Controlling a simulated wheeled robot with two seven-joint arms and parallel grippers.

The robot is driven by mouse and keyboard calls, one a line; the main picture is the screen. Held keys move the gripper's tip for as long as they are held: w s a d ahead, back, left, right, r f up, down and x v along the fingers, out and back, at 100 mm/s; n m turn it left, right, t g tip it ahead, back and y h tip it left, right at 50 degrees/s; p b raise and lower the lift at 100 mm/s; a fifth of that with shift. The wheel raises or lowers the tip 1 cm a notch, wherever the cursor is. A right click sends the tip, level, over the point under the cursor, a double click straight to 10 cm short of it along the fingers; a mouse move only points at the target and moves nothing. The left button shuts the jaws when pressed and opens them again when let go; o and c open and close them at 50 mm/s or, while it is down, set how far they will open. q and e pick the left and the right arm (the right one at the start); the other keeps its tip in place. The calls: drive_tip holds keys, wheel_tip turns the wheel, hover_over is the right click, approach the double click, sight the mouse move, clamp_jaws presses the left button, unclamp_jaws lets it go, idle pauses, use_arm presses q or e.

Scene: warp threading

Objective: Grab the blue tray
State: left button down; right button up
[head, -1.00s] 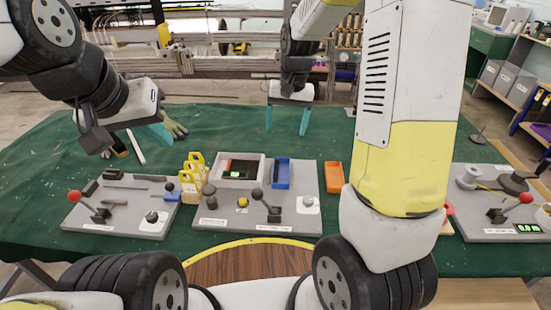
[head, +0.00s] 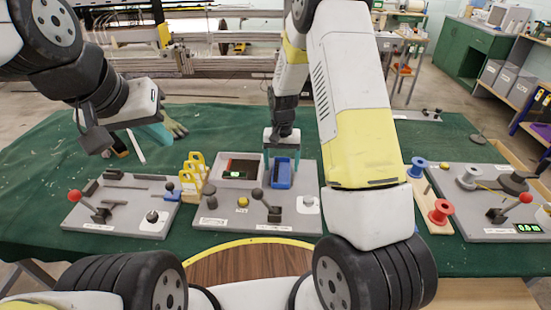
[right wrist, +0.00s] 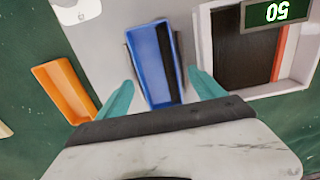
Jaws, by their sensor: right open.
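The blue tray (head: 283,173) stands on the middle grey board (head: 230,222), right of a square recessed frame. In the right wrist view the blue tray (right wrist: 154,62) lies between the two teal fingers, a little past their tips. My right gripper (head: 281,155) is open at the tray's far end, with a finger on either side; it also shows in the right wrist view (right wrist: 160,90). Whether the fingers touch the tray cannot be told. My left gripper (head: 155,135) is at the left above the cloth, away from the tray; its fingers are partly hidden.
An orange tray (right wrist: 66,88) lies beside the board in the right wrist view. Yellow holders (head: 193,175) stand left of the frame. A lever (head: 268,205) rises in front of the blue tray. Red and blue spools (head: 440,211) stand at the right.

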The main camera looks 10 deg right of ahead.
drive_tip(key=shift+f, duration=0.25)
drive_tip(key=c, duration=1.6)
